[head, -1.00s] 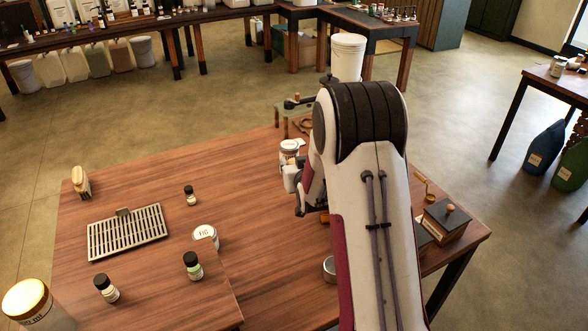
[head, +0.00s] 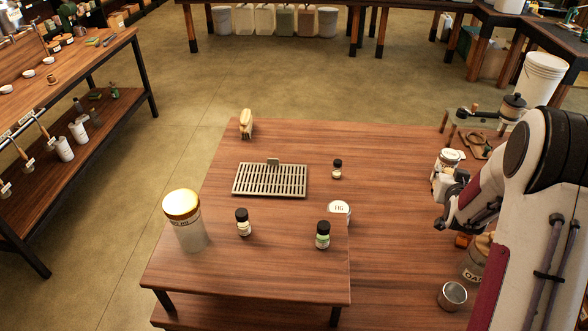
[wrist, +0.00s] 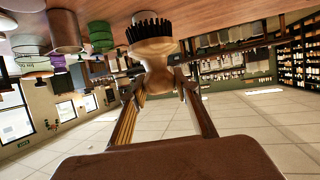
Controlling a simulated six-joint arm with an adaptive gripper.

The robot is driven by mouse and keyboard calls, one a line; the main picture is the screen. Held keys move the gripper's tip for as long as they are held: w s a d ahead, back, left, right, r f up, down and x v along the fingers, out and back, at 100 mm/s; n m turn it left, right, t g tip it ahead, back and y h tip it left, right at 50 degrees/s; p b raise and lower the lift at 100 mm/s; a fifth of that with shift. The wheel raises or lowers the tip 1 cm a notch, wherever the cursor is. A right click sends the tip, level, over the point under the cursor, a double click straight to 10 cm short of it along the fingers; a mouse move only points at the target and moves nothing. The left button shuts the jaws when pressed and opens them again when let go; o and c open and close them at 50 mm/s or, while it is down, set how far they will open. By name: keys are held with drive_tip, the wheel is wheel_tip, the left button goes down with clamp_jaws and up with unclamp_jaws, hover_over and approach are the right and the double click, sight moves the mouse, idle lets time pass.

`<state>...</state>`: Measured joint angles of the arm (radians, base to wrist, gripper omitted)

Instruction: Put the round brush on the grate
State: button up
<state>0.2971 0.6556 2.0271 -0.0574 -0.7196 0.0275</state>
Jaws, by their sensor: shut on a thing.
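The round brush (wrist: 152,52) has a pale wooden body and dark bristles. In the wrist view my gripper (wrist: 160,85) is shut on its wooden handle, with the bristles toward the tabletop, which shows at the top of that picture. In the head view my gripper (head: 447,212) is over the right part of the table, and I cannot clearly make out the brush there. The metal grate (head: 270,181) lies on the table well to the left of my gripper, slotted and bare, with a small tab at its back edge.
A dark-capped bottle (head: 337,169) and a FIG tin (head: 339,209) stand between grate and gripper. Two bottles (head: 243,222) (head: 322,236) and a gold-lidded jar (head: 188,228) stand in front. Another brush (head: 246,125) stands behind the grate. A metal cup (head: 452,296) is near my arm.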

drive_tip(key=w+a+f+n+y, duration=0.15)
drive_tip(key=w+a, duration=0.25)
drive_tip(key=a, duration=0.7)
drive_tip(key=w+a+r+n+y, duration=0.1)
drive_tip(key=w+a+n+y, duration=0.2)
drive_tip(key=a, duration=0.9)
wheel_tip(320, 180, up, 3)
drive_tip(key=n+y, duration=0.3)
drive_tip(key=y, duration=0.1)
hover_over(288, 179)
drive_tip(key=shift+d+f+g, duration=0.1)
drive_tip(key=shift+f+g, duration=0.2)
drive_tip(key=shift+f, duration=0.15)
wheel_tip(288, 179, down, 6)
drive_tip(key=shift+f, duration=0.15)
drive_tip(key=shift+f, duration=1.85)
drive_tip(key=shift+f, duration=0.15)
